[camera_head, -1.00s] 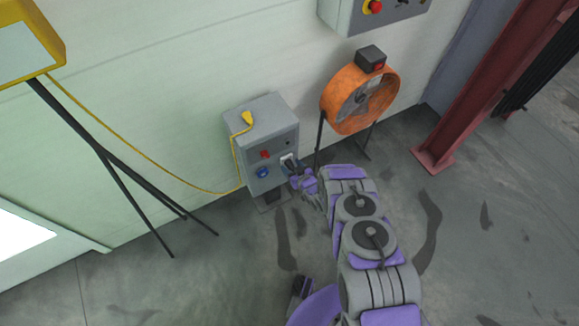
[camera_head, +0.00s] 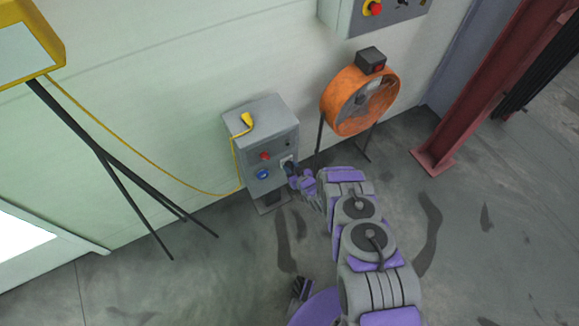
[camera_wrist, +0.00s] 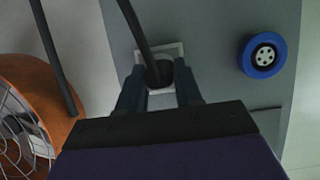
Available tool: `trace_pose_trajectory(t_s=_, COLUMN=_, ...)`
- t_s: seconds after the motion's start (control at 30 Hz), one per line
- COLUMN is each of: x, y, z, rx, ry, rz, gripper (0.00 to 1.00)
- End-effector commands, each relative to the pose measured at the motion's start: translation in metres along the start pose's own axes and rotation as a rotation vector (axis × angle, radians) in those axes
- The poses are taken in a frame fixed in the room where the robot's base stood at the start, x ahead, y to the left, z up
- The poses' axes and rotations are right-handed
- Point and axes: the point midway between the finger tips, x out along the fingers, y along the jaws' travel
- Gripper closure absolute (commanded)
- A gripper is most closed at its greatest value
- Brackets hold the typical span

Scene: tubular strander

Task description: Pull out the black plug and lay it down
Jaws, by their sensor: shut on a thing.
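The black plug (camera_wrist: 160,70) sits at a pale square socket (camera_wrist: 172,50) on the front of the grey box (camera_head: 266,124). Its black cable (camera_wrist: 135,22) rises from it in the wrist view. My gripper (camera_wrist: 160,88) has one dark finger on each side of the plug and is shut on it. In the head view my gripper (camera_head: 292,174) is at the right side of the box's front, and it partly hides the plug. Whether the plug is fully seated cannot be told.
A blue round socket (camera_wrist: 263,56) and a red button (camera_head: 265,156) are on the box front. A yellow plug (camera_head: 247,119) with a yellow cable lies on the box top. An orange fan (camera_head: 345,100) stands close on the right. The floor (camera_head: 245,270) in front is mostly clear.

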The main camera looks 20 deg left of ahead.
Motion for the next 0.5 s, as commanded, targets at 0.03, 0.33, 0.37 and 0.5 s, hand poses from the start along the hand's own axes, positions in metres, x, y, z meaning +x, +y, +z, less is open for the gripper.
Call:
trace_pose_trajectory(t_s=0.03, x=0.000, y=0.000, z=0.000, rx=0.000, ry=0.000, rz=0.000, gripper=0.96)
trace_pose_trajectory(t_s=0.33, x=-0.004, y=0.000, z=-0.003, rx=-0.001, ry=0.002, rz=0.000, gripper=0.96)
trace_pose_trajectory(t_s=0.37, x=-0.005, y=0.000, z=-0.004, rx=-0.001, ry=0.003, rz=0.000, gripper=0.96)
trace_pose_trajectory(t_s=0.5, x=-0.015, y=0.001, z=-0.011, rx=-0.001, ry=0.008, rz=0.000, gripper=1.00)
